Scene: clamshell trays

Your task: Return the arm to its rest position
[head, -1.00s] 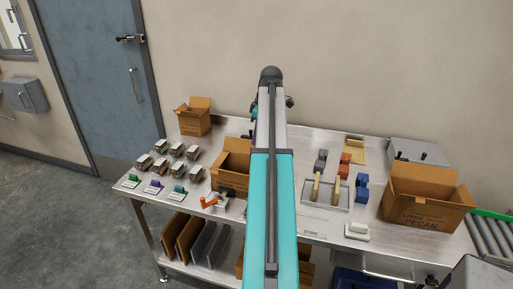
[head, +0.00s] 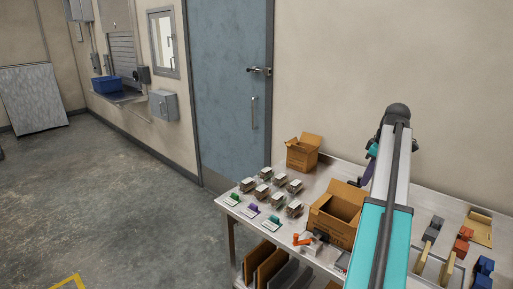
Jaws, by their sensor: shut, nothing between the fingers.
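My arm (head: 383,235), with a teal lower link and a pale grey upper link, rises at the right of the head view, in front of the table. Its dark elbow is at the top. Part of my wrist shows just left of the upper link, and my gripper (head: 366,174) shows small and dark below it, partly hidden by the link. It is shut and empty, above the table behind the open carton.
The steel table (head: 322,182) holds an open carton (head: 335,215), a smaller carton (head: 302,153), several small clamshell trays (head: 264,190) and coloured blocks (head: 463,243). A blue door (head: 229,100) stands behind. The grey floor (head: 120,200) at left is clear.

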